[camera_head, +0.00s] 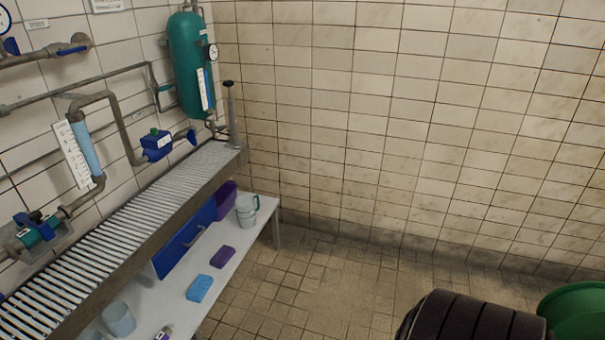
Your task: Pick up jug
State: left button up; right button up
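A pale jug (246,212) with a green handle on its right side stands upright at the far end of a white lower shelf (225,262). It is next to a purple container (226,200), under the end of the slatted upper shelf. A second pale, cup-like vessel (119,319) stands at the near end of the white shelf. Neither of my grippers is in view, and nothing is seen touching the jug.
A dark ribbed object (470,318) and green tub (578,312) stand lower right. Tiled floor is clear between.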

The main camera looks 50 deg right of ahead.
aim_at(249, 210)
jog(key=z, duration=1.2)
jog(key=u, duration=0.3)
jog(key=i+l+u, duration=0.75)
jog(key=l, duration=0.15)
jog(key=k+j, duration=0.05)
